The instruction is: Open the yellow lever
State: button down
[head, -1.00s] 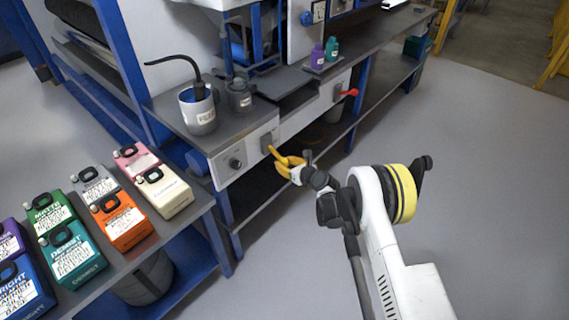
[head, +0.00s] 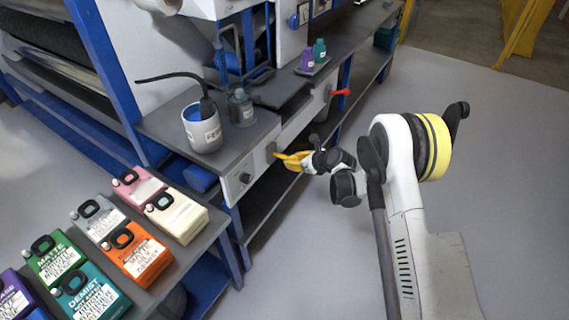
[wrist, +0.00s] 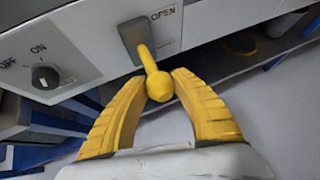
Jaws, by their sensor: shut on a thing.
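The yellow lever (wrist: 152,62) sticks out of a grey mount on the machine's pale front panel, beside a label reading OPEN. It ends in a round knob. My gripper (wrist: 158,83) has yellow ribbed fingers, one on each side of the knob, shut on the lever's end. In the head view my gripper (head: 290,158) is at the panel's right part, and its fingers hide most of the lever there.
A dark ON/OFF knob (wrist: 45,77) is left of the lever. A red lever (head: 341,92) is farther along the bench. A labelled cup (head: 203,128) stands above the panel. Several coloured jugs (head: 138,255) fill the front-left shelf. Floor at right is clear.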

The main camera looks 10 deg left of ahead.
jog(key=shift+w+a+r, duration=0.1)
jog(key=shift+a+r, duration=0.05)
jog(key=shift+r, duration=0.55)
jog(key=shift+w+a+r, duration=0.1)
jog(key=shift+a+r, duration=0.05)
jog(key=shift+r, duration=0.55)
jog(key=c, duration=1)
grip_release()
jog(key=shift+r, duration=0.15)
jog(key=v, duration=1.2)
jog(key=shift+s, duration=0.1)
